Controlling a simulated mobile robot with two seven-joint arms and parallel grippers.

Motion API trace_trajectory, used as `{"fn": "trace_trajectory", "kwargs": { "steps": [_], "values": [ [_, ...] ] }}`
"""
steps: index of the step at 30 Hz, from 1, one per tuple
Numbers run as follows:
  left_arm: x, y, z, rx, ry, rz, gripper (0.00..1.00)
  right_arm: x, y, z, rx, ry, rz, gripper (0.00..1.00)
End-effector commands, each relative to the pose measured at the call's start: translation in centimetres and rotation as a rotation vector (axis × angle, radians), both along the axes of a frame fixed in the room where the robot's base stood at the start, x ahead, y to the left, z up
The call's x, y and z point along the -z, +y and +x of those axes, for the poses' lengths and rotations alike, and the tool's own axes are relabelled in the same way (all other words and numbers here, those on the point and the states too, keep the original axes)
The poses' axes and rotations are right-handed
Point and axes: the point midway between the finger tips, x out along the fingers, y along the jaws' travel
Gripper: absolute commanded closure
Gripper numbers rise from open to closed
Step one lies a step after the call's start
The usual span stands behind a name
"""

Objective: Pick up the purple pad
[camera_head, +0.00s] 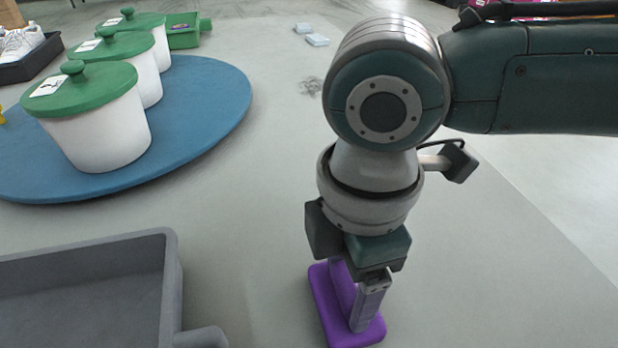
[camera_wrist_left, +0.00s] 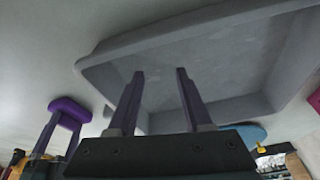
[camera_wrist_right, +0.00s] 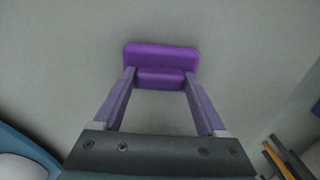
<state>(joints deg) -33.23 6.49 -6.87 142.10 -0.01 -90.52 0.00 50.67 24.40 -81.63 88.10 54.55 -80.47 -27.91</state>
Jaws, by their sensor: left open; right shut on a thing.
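The purple pad (camera_head: 323,298) is at the bottom centre of the head view, a flat block with a raised grip on top. My right gripper (camera_head: 352,300) points down over it, with its fingers on either side of the raised grip. In the right wrist view the fingers (camera_wrist_right: 158,76) close on the grip of the pad (camera_wrist_right: 160,52). I cannot tell whether the pad touches the table. The pad (camera_wrist_left: 70,106) also shows at the left of the left wrist view. My left gripper (camera_wrist_left: 160,73) is open and empty there, in front of a grey tray; it is outside the head view.
The grey tray (camera_head: 172,265) stands at the lower left, with a handle towards the pad. White pots with green lids (camera_head: 100,125) stand on a blue round mat (camera_head: 215,115) at the upper left. A green box (camera_head: 186,38) is behind. The table right of the pad is clear.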

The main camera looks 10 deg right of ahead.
Motion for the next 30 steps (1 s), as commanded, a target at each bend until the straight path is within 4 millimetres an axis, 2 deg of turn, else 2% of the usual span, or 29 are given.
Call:
{"fn": "trace_trajectory", "kwargs": {
  "steps": [1, 6, 12, 16, 20, 30],
  "values": [
    [0.0, 0.0, 0.0, 0.0, 0.0, 0.0, 0.5, 0.0, 0.0, 0.0, 0.0, 0.0, 0.0, 0.66],
    [0.0, 0.0, 0.0, 0.002, 0.0, 0.002, 0.5, 0.0, 0.0, 0.0, 0.0, 0.0, 0.0, 0.83],
    [-0.1, 0.2, 0.0, 0.005, 0.0, 0.007, 0.5, -0.1, 0.0, 0.0, 0.0, 0.0, 0.0, 0.83],
    [-0.7, 0.2, 0.0, 0.006, 0.0, 0.009, 0.5, -1.4, 0.0, 0.0, 0.0, -0.001, 0.001, 0.83],
    [-2.2, 0.3, 0.0, 0.007, -0.001, 0.011, 0.5, -4.3, 0.0, 0.1, 0.0, -0.003, 0.002, 0.83],
    [-6.3, 0.3, 0.0, 0.007, 0.0, 0.01, 0.5, -14.5, 0.0, 0.1, -0.001, -0.004, 0.002, 0.83]
  ]
}}
